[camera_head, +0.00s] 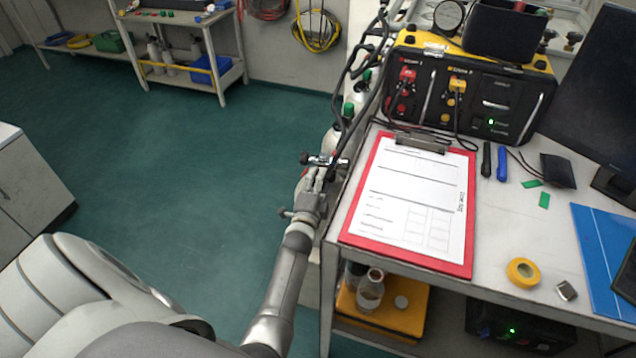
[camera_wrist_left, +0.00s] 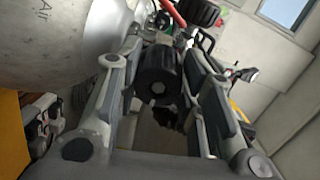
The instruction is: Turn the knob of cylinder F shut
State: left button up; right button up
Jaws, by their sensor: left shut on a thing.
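My left gripper (camera_head: 318,178) is at the left edge of the bench, beside the row of grey cylinders. In the left wrist view its two fingers (camera_wrist_left: 165,110) stand on either side of a ribbed black knob (camera_wrist_left: 158,85) and are shut on it. A grey cylinder (camera_wrist_left: 65,40) with "Air" printed on it fills the upper left of that view. In the head view my gripper and the valve fittings hide the held knob. Cylinders farther back carry green knobs (camera_head: 348,110). I cannot read a letter F on any cylinder. My right gripper is not in view.
The bench holds a red clipboard (camera_head: 353,225), a black and yellow air panel (camera_head: 455,95), pens and yellow tape (camera_head: 523,271). Black hoses (camera_head: 365,65) run down beside the cylinders, close to my gripper. The green floor (camera_head: 180,150) to the left is clear.

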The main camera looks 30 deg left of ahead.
pick_arm(q)
jog(key=shift+f, duration=0.1)
dwell(0.3)
jog(key=o, duration=1.1)
jog(key=shift+c, duration=0.2)
